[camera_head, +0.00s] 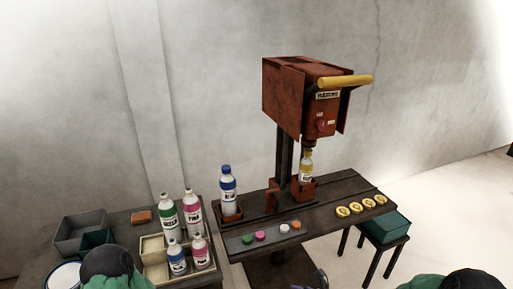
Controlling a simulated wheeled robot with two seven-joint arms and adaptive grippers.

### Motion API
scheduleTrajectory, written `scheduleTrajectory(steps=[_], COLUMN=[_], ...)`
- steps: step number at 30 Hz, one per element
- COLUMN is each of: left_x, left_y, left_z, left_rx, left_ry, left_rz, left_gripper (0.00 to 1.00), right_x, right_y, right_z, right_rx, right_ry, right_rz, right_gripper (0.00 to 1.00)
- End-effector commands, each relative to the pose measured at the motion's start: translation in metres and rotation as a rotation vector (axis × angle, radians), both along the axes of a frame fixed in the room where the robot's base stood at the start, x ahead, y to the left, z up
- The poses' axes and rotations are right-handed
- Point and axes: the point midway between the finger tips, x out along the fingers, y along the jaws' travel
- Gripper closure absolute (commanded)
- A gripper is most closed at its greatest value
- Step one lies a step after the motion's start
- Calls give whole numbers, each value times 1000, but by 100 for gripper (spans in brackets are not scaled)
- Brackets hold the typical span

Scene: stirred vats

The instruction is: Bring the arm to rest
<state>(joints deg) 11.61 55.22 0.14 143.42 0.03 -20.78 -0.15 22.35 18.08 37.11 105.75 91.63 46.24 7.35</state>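Parts of my own arms, dark and green, show at the bottom edge, at the lower left and the lower right. My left gripper is not in view. A small dark part at the bottom edge, right of the middle, may be the tip of my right gripper (320,279). Too little of it shows to tell whether it is open or holds anything. It appears in front of the machine's bench, apart from the bottles.
A rusty machine (296,98) with a yellow handle (343,81) stands on a dark bench (335,190). A yellow-labelled bottle (306,168) is under its head. A blue bottle (228,190) stands left. Several bottles fill a crate (152,249); a green bin (388,226) stands right.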

Motion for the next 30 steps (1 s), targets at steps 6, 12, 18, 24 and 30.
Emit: scheduleTrajectory(steps=[6, 12, 18, 24, 30], left_x=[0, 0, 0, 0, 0], left_y=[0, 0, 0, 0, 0], left_z=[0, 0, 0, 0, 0], left_rx=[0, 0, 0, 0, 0], left_ry=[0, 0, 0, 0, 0], left_rz=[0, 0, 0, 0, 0], left_gripper=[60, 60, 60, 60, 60], right_x=[-100, -174, -210, -214, -212], right_y=[27, 17, 3, 10, 23], right_z=[-80, -134, -167, -180, -180], right_rx=[-301, -583, -816, -956, -1001], right_ry=[84, 10, -219, -529, -712], right_rz=[414, 816, 1172, 1395, 1467], right_gripper=[49, 49, 49, 49, 49])
